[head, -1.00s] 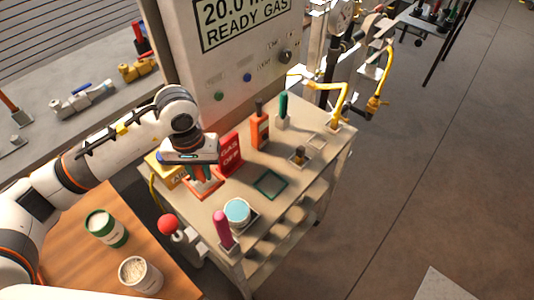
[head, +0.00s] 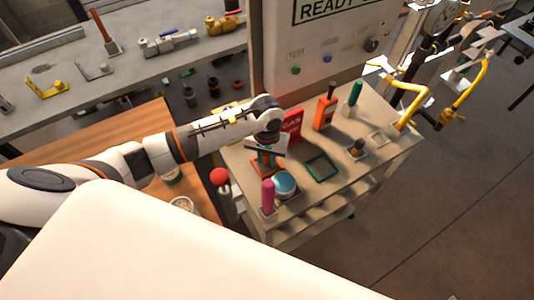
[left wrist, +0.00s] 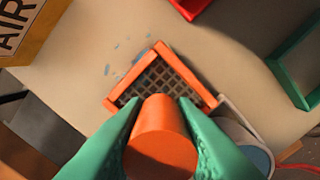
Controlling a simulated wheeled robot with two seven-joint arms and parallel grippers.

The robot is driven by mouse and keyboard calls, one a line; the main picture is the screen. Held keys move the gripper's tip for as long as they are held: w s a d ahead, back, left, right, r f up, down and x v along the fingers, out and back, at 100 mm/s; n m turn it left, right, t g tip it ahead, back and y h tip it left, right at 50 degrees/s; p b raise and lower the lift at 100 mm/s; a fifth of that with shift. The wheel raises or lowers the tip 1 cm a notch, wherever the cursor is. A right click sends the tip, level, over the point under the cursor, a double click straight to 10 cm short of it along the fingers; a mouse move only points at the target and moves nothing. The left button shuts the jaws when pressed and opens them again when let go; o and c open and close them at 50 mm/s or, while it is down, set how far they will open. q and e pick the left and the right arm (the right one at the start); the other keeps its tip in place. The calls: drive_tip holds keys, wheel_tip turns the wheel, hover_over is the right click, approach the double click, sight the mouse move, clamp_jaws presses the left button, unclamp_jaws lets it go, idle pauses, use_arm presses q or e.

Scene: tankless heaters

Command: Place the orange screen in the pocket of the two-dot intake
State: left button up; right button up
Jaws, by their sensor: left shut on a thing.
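My left gripper (head: 266,155) is shut on the orange handle of the orange screen (head: 264,168), over the cart's left part. In the left wrist view, the green fingers of the gripper (left wrist: 155,135) close around the handle. The screen's square orange frame with dark mesh (left wrist: 160,78) shows beyond it. I cannot tell whether the frame touches the cart top or is just above it. I cannot make out an intake with two dots or its pocket. My right gripper is not in view.
On the cart top (head: 345,150) are a red gas sign (head: 292,125), a blue-topped pot (head: 284,183), a pink handle (head: 268,196), a green square frame (head: 321,167) and an orange bottle-like tool (head: 325,110). A yellow AIR box (left wrist: 28,28) stands near the screen.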

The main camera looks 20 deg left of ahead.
use_arm(q)
drive_tip(key=shift+f, duration=0.1)
drive_tip(key=shift+f, duration=0.15)
drive_tip(key=o, duration=1)
